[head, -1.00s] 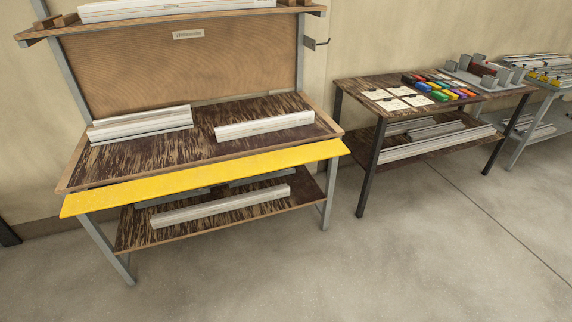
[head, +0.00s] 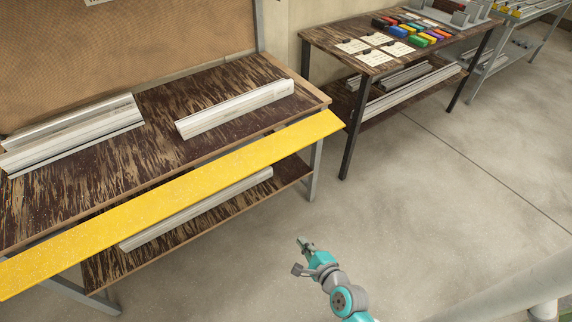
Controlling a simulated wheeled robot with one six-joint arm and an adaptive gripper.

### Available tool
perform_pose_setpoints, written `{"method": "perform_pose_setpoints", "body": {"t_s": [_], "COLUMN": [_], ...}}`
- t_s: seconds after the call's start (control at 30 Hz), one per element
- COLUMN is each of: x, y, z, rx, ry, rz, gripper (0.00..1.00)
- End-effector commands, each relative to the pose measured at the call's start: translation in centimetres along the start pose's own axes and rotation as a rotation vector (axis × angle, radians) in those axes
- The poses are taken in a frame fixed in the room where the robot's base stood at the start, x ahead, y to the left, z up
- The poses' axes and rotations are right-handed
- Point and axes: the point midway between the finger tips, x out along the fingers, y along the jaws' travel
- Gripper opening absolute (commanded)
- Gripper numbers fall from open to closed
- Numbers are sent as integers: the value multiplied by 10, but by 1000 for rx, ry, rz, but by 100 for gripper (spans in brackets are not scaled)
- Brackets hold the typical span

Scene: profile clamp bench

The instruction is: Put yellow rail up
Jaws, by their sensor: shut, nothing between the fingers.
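The yellow rail (head: 170,205) is a long, flat, speckled board along the front edge of the brown workbench (head: 160,130). It runs from the lower left edge of the head view up to the bench's right front corner. Its left end is cut off by the picture. I cannot tell how it is fixed to the bench. My gripper (head: 303,243) is shut and empty. It is in front of the bench, to the right of and below the rail in the picture, apart from it.
Pale metal profiles (head: 235,108) lie on the bench top, and another (head: 195,210) on its lower shelf. A second table (head: 350,70) with coloured blocks and paper cards stands at the back right. The concrete floor (head: 420,180) before the tables is clear. A pale cylinder (head: 500,290) crosses the lower right.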

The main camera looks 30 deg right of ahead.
Motion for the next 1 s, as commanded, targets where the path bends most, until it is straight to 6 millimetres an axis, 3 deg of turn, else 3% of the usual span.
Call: {"method": "perform_pose_setpoints", "body": {"t_s": [0.03,0.2,0.33,0.5,0.77,1.0], "x": [21,79,112,135,154,192], "y": [-14,-56,-90,-121,-132,-133], "z": [-3,-9,-11,-13,-11,-4], "rx": [103,477,711,900,968,965], "ry": [-10,-61,-104,-142,-157,-157], "rz": [-8,-1,12,30,41,42], "gripper": [0,0,0,0,0,0]}}
